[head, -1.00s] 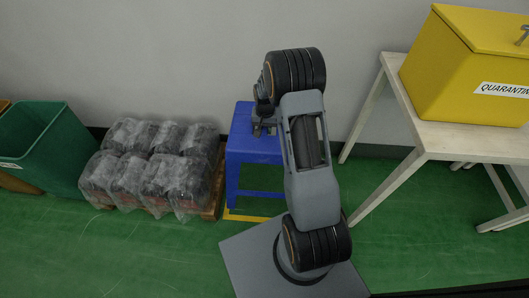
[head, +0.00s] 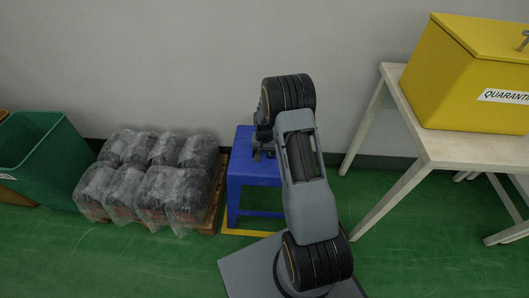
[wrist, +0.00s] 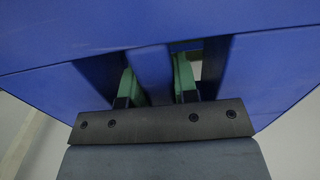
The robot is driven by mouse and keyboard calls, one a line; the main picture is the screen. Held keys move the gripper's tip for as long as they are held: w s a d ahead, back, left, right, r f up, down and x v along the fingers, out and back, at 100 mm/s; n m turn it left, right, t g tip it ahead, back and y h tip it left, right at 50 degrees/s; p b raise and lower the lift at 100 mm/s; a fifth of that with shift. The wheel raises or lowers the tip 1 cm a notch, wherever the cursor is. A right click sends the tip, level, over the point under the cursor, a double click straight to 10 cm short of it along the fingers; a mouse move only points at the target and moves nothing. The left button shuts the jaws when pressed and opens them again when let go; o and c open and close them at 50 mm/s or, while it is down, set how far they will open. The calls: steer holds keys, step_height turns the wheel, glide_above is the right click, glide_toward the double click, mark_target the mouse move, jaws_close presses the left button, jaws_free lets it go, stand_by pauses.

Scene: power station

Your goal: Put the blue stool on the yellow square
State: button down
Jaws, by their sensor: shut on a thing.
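The blue stool (head: 254,172) stands upright against the wall in the head view, between the wrapped stack and the white table. Yellow edging of the yellow square (head: 240,233) shows on the floor at the stool's near legs; the rest is hidden by the stool and my base. My gripper (head: 264,148) is at the stool's top, partly hidden by my wrist. In the wrist view, the green fingers of my gripper (wrist: 158,82) are on either side of a blue bar of the stool (wrist: 150,68), shut on it. Whether all legs touch the floor cannot be told.
A pallet (head: 215,205) with several plastic-wrapped dark items (head: 150,178) stands close to the stool's left. A green bin (head: 55,165) is farther left. A white table (head: 455,148) with a yellow quarantine box (head: 450,75) stands to the right. Green floor is clear in front.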

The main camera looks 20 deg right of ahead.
steer(key=shift+f, duration=0.1)
steer(key=c, duration=0.9)
jaws_free()
step_height(320, 180, up, 12)
steer(key=p, duration=0.3)
steer(key=shift+p, duration=0.4)
steer(key=s+a+r+n+t, duration=0.15)
steer(key=s+a+r, duration=0.25)
steer(key=s+r, duration=0.4)
steer(key=s+a+r+n+t, duration=0.1)
steer(key=s+a+r+n, duration=0.1)
steer(key=s+a+r, duration=0.5)
steer(key=shift+s+d+r+n, duration=0.1)
steer(key=shift+s+r+n, duration=0.3)
steer(key=shift+s+r, duration=0.55)
steer(key=shift+s+d+r+n, duration=0.1)
steer(key=shift+s+r+n, duration=0.3)
steer(key=shift+s, duration=0.95)
steer(key=shift+s+d+r+n, duration=0.1)
steer(key=shift+s+r+n, duration=0.25)
steer(key=shift+s+r, duration=0.6)
